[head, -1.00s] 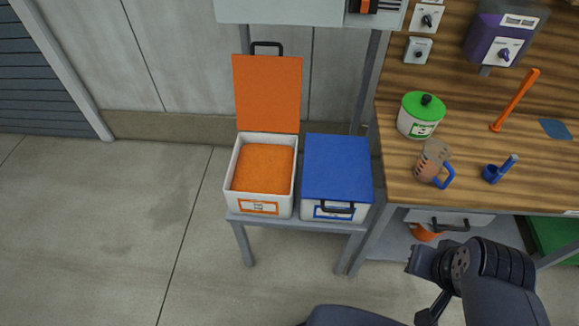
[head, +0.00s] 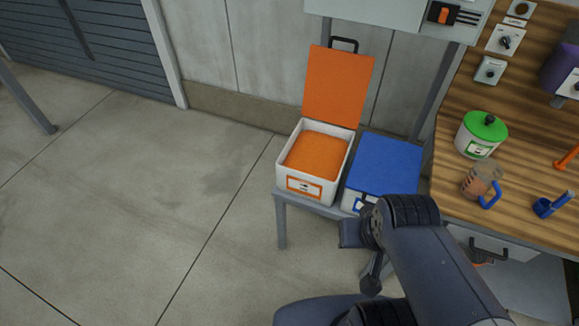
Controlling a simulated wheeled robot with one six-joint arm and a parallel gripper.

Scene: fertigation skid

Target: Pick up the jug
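The jug (head: 477,182) is a see-through brownish cup with a blue handle on its right side. It stands upright on the wooden worktop near its left front edge, at the right of the head view. My dark arm reaches up from the bottom of the picture, and its end parts (head: 360,240) show below and left of the jug, well apart from it. The fingers cannot be made out clearly, so whether my gripper is open or shut does not show. I see nothing held.
A white pot with a green lid (head: 482,134) stands just behind the jug. A blue holder (head: 548,205) is to its right. An open bin with orange contents (head: 315,157) and a blue-lidded bin (head: 385,163) sit on a low stand. The floor at left is clear.

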